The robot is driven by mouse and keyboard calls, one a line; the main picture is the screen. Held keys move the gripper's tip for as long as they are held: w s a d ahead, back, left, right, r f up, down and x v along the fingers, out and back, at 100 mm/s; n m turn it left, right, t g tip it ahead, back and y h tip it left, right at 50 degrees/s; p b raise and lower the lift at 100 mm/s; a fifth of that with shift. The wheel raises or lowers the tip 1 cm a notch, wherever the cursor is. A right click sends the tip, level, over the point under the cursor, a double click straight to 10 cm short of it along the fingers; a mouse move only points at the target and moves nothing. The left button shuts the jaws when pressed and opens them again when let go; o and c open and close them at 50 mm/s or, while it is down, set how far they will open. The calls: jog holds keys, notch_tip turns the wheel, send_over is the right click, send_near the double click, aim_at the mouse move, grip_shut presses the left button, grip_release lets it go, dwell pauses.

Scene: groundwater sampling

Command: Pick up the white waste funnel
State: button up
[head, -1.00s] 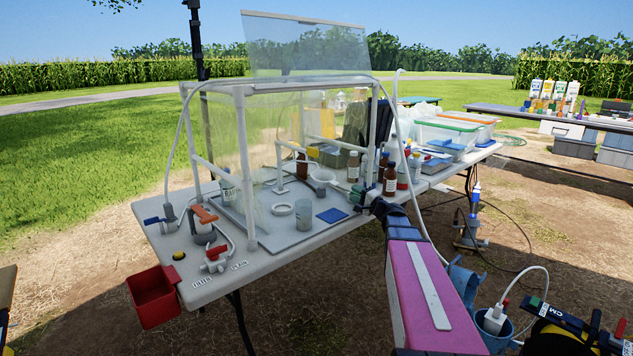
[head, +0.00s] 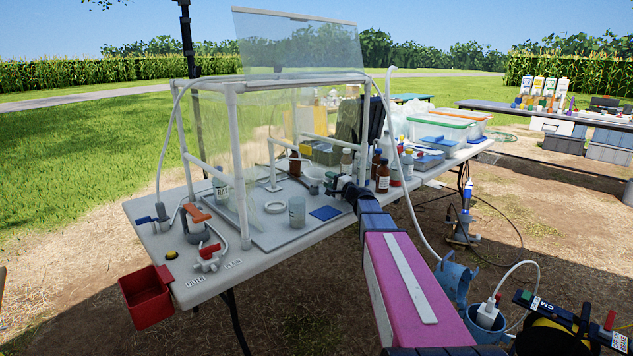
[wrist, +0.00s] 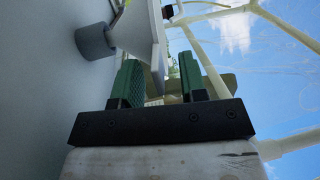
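The white waste funnel (head: 311,174) stands on the grey tray inside the clear hood frame, in the head view. In the wrist view a pale cone-like piece, which seems to be the funnel (wrist: 135,32), rises from a short grey cylinder (wrist: 95,41). My gripper (head: 331,181) is right beside the funnel, partly covering it in the head view. In the wrist view my gripper's green fingers (wrist: 161,78) are apart, with the pale wall's edge between or just beyond their tips. Contact cannot be told.
A clear beaker (head: 297,212), a white ring (head: 275,207) and a blue square pad (head: 326,213) are on the tray. Brown bottles (head: 383,178) stand close right of my gripper. White hood posts (head: 238,165) rise at the left. A red bin (head: 147,297) hangs at the table's near-left edge.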

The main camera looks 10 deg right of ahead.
jog(key=shift+w+a, duration=0.1)
jog(key=shift+w, duration=0.05)
jog(key=shift+c, duration=0.3)
grip_shut()
notch_tip(320, 180, up, 10)
jog(key=shift+f, duration=0.25)
